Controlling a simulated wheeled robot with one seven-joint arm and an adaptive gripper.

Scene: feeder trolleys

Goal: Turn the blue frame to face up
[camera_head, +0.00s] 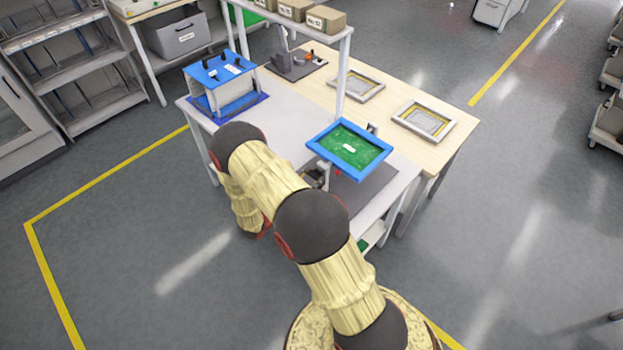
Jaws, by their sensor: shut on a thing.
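The blue frame (330,161) is held above the near right part of the white table, slightly tilted. A green board (364,153) with a small white label fills it and shows toward the camera. My gripper (319,174) is at the near left edge of the frame and is shut on it. The fingertips are mostly hidden by the frame and my arm. A dark mat (362,193) lies on the table below the frame, partly covered.
A blue fixture (219,70) with black knobs stands at the table's left end. Two grey-and-yellow frames (422,119) lie on the adjoining wooden table. A white shelf post (343,75) rises behind the held frame, with boxes (326,19) above.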

